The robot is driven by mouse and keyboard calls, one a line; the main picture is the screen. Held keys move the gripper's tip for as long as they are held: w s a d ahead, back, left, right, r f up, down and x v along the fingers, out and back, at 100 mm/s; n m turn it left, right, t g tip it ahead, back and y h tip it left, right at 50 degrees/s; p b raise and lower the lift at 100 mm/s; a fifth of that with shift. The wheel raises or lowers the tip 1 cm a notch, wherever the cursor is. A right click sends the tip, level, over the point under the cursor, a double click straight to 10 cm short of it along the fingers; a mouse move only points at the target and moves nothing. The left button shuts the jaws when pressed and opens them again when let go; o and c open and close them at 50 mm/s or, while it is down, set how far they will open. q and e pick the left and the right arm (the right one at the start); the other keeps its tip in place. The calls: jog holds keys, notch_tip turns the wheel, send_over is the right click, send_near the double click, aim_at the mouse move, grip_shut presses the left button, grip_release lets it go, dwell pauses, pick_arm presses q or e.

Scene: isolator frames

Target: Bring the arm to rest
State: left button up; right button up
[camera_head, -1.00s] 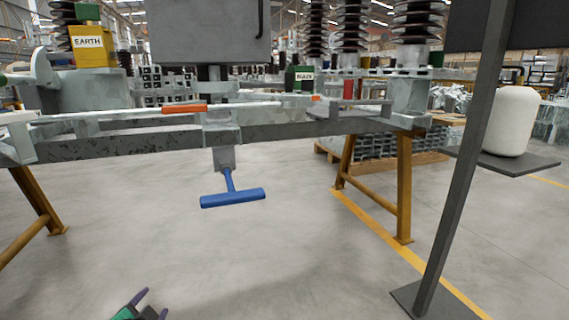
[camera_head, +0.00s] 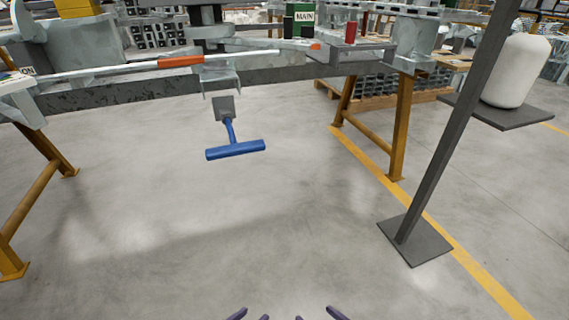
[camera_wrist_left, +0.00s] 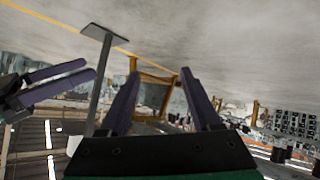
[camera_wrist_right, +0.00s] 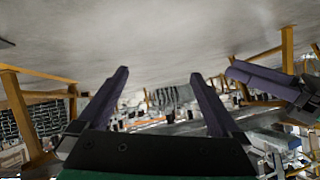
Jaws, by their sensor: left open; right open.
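My left gripper (camera_head: 250,316) shows only its purple fingertips at the bottom edge of the head view, left of centre. The left wrist view shows its two fingers (camera_wrist_left: 162,98) spread with nothing between them. My right gripper (camera_head: 318,315) shows its fingertips just right of it. The right wrist view shows its fingers (camera_wrist_right: 160,98) apart and empty. Each wrist view also shows the other gripper at its side, close by and not touching in view. Both arms are otherwise hidden below the head view.
A grey steel frame (camera_head: 130,93) on orange legs (camera_head: 400,130) stands ahead, with a blue T-handle (camera_head: 235,150) hanging under it. A dark post (camera_head: 450,130) with a base plate and a shelf holding a white canister (camera_head: 516,72) stands right. The floor between is clear.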

pick_arm(q)
notch_tip(320, 180, up, 4)
jog(key=s+d+t+p, duration=0.1)
jog(key=s+d+p, duration=0.1)
jog(key=p, duration=0.3)
pick_arm(e)
notch_tip(320, 180, up, 4)
jog(key=s+a+t, duration=0.1)
jog(key=s+a, duration=0.1)
pick_arm(q)
jog(key=s+a+r+g+y+p, duration=0.3)
jog(key=s+a+g+p, duration=0.6)
jog(key=s+a+p, duration=1)
jog(key=s+y+p, duration=0.2)
jog(key=p, duration=1.2)
jog(key=shift+a+r+y+p, duration=0.15)
jog(key=shift+a+y+p, duration=0.15)
jog(key=shift+y+p, duration=0.1)
pick_arm(e)
jog(key=s+d+r+g+h, duration=0.3)
jog(key=s+d+g, duration=0.6)
jog(key=s+d, duration=1)
jog(key=s+h, duration=0.2)
jog(key=shift+d+r+h, duration=0.15)
jog(key=shift+d+h, duration=0.05)
jog(key=shift+h, duration=0.2)
